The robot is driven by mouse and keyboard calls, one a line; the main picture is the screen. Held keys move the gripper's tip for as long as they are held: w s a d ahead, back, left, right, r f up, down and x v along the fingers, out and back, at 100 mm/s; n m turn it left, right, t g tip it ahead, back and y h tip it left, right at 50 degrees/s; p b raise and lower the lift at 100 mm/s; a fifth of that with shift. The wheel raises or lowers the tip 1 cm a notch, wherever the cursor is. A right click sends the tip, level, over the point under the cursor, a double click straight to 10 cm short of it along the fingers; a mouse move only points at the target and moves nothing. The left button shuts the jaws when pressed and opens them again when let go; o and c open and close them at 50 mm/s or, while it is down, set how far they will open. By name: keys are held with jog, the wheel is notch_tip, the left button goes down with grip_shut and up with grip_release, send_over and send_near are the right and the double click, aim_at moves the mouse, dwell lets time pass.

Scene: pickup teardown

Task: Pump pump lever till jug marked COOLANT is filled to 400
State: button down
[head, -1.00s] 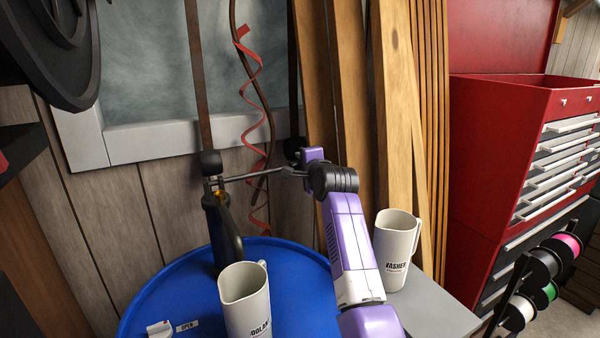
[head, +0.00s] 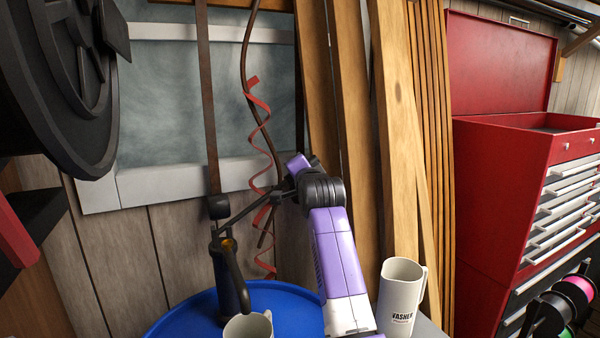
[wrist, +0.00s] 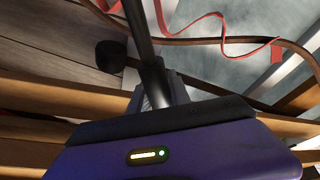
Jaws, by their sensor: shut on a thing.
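The hand pump (head: 230,285) is a dark upright body on the blue drum. Its dark pump lever (head: 246,211) slants up to the right from the pump's top. My gripper (head: 284,192) is shut on the lever's far end. In the wrist view the lever is a black rod (wrist: 140,35) running into my gripper (wrist: 158,92). The COOLANT jug (head: 247,328) is a pale jug on the drum in front of the pump. Only its rim and top show at the bottom edge; its label and fill level are out of view.
The blue drum top (head: 185,318) carries the pump. A pale jug marked WASHER (head: 402,300) stands to the right of my arm. Wood planks (head: 350,120) lean behind my arm, and a red spiral strip (head: 262,125) hangs close behind the lever. A red tool chest (head: 500,190) is at right.

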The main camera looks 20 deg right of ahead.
jog(key=shift+a+r, duration=0.2)
jog(key=shift+r, duration=0.2)
jog(key=c, duration=1.3)
grip_release()
jog(key=shift+o, duration=0.5)
jog(key=shift+f, duration=0.15)
jog(key=b+v, duration=0.1)
jog(key=v, duration=0.6)
jog(key=shift+s+b, duration=0.3)
jog(key=shift+s, duration=0.05)
jog(key=shift+a, duration=0.1)
